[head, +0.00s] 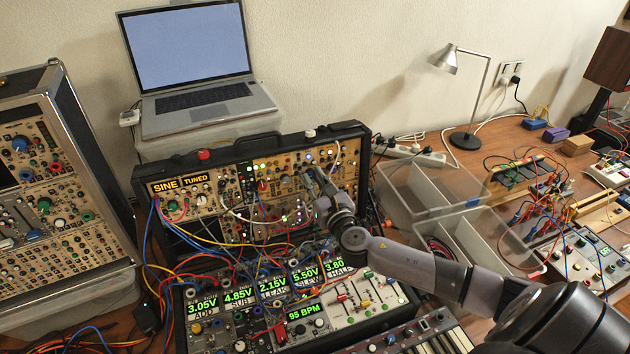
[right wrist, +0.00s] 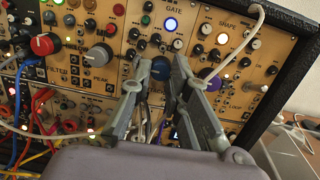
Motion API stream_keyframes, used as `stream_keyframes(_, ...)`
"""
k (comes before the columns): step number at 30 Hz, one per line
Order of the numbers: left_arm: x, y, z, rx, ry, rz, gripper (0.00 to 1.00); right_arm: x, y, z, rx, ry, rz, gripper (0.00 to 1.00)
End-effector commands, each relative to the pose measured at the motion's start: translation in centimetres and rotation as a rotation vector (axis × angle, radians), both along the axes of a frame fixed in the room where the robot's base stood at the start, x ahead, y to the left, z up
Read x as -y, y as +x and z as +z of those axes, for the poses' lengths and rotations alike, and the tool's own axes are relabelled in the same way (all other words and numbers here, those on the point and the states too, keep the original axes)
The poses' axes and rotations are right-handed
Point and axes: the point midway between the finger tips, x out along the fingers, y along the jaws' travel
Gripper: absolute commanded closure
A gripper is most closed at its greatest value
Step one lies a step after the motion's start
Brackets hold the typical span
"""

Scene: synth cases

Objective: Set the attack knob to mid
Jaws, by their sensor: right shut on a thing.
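The tan synth panel (head: 268,169) stands in an open black case at the middle of the head view. My right gripper (head: 309,173) reaches its right half from the lower right. The fingers hide part of the knob and the panel below. My left gripper is not in view.
A purple knob (right wrist: 209,76) sits just right of the fingers, and a large grey knob (right wrist: 99,55) to the left. A white cable (right wrist: 238,48) hangs at the right. Many patch cables (head: 185,245) cross the lower panel. Clear bins (head: 470,240) stand right of the case.

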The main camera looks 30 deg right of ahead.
Motion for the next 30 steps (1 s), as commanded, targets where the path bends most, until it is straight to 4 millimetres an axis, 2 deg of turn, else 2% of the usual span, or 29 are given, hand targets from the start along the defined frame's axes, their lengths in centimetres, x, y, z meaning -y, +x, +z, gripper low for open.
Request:
stream_keyframes(11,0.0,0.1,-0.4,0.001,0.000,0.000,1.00,0.0,0.0,-0.1,0.019,0.076,-0.010,1.00)
stream_keyframes(30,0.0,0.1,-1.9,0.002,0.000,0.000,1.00,-0.1,0.0,-0.1,0.148,0.615,-0.070,1.00)
